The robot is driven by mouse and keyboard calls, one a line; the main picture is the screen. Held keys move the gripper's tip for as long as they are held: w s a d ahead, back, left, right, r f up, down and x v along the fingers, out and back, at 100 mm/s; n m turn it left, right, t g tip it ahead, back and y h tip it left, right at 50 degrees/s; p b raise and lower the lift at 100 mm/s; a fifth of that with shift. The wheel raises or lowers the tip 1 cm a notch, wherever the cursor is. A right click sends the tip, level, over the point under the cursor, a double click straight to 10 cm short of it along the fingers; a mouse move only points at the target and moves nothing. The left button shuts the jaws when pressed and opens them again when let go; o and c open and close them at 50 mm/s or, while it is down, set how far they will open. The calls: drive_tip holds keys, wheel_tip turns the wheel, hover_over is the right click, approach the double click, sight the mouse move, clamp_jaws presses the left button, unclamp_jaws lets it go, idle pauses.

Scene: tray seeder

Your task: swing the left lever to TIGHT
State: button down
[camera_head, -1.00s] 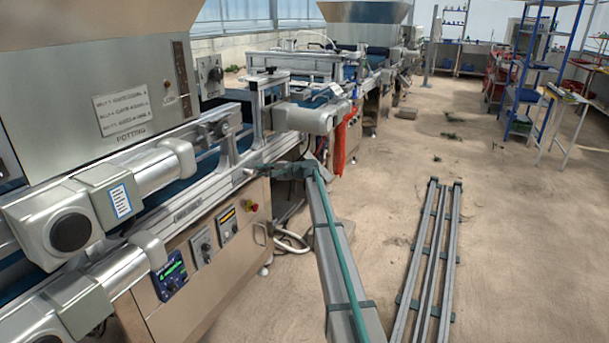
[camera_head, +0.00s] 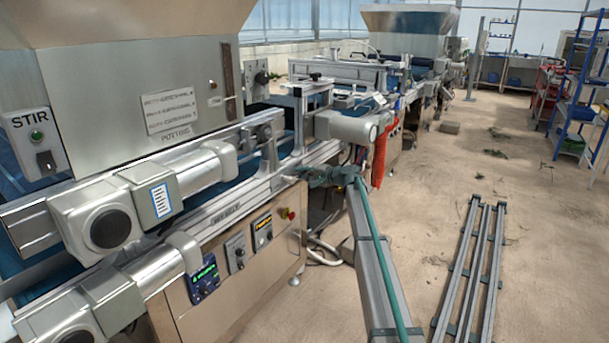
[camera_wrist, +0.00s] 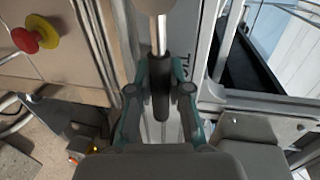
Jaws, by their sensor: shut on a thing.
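In the wrist view, the lever is a pale metal rod with a black grip (camera_wrist: 160,70). My gripper (camera_wrist: 159,92) has its two teal-and-grey fingers shut on this grip, one on each side. A light panel beside the grip has dark letters (camera_wrist: 183,69) that seem to begin "TI"; the rest is hidden behind a finger. In the head view, the grey-green end of my arm (camera_head: 330,176) is at the machine's side rail. The lever cannot be made out there.
A red knob on a yellow base (camera_wrist: 35,33) is near the gripper; it also shows on the machine front (camera_head: 288,213). A white hose (camera_head: 325,252) hangs below. Grey rails (camera_head: 470,265) lie on the floor at right. A blue shelf (camera_head: 580,85) stands farther back.

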drive_tip(key=c, duration=1.1)
unclamp_jaws()
drive_tip(key=v, duration=1.2)
drive_tip(key=shift+r, duration=0.1)
